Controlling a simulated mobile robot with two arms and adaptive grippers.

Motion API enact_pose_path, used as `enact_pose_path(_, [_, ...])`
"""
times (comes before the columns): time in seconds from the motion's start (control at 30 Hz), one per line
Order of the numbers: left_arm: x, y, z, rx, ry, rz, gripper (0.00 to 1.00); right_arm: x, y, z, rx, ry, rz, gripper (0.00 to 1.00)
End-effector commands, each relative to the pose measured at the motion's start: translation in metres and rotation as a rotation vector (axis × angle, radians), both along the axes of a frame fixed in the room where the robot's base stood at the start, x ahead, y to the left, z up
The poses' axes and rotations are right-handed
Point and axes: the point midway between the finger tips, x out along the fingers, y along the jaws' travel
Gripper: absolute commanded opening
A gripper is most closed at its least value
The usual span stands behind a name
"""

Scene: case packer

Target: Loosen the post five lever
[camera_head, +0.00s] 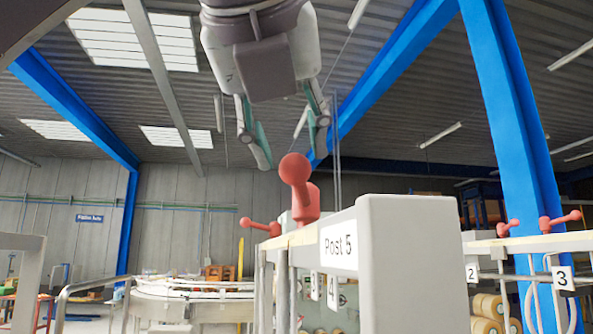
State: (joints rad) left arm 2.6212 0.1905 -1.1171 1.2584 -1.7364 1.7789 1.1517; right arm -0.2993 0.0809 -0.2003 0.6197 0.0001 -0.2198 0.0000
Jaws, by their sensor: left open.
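The post five lever (305,205) is red with a round knob, which points toward me. It stands on top of the rail beside a white end block (410,262) and the "Post 5" label (339,245). My left gripper (291,148) hangs above the lever, fingers pointing down and spread open. In the picture its fingertips are on either side of the knob's top. I cannot tell whether they touch it. My right gripper is not in view.
Another red lever (262,228) sits farther left on the rail. Two more red levers stand on the right-hand rail near labels "2" (471,273) and "3" (563,279). A curved conveyor (190,287) is behind at left. A blue column (510,130) rises at right.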

Motion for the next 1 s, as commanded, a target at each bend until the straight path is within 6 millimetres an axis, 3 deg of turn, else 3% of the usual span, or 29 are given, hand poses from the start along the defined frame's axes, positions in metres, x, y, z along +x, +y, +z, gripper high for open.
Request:
enact_pose_path(0.1, [-0.022,0.004,0.010,-0.001,-0.003,0.000,0.43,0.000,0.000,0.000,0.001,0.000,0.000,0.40])
enact_pose_path(0.33, [-0.044,0.008,0.018,-0.001,-0.001,0.001,0.43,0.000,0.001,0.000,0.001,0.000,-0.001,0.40])
enact_pose_path(1.0, [-0.046,0.009,0.018,-0.001,0.002,-0.003,0.43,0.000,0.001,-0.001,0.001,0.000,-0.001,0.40])
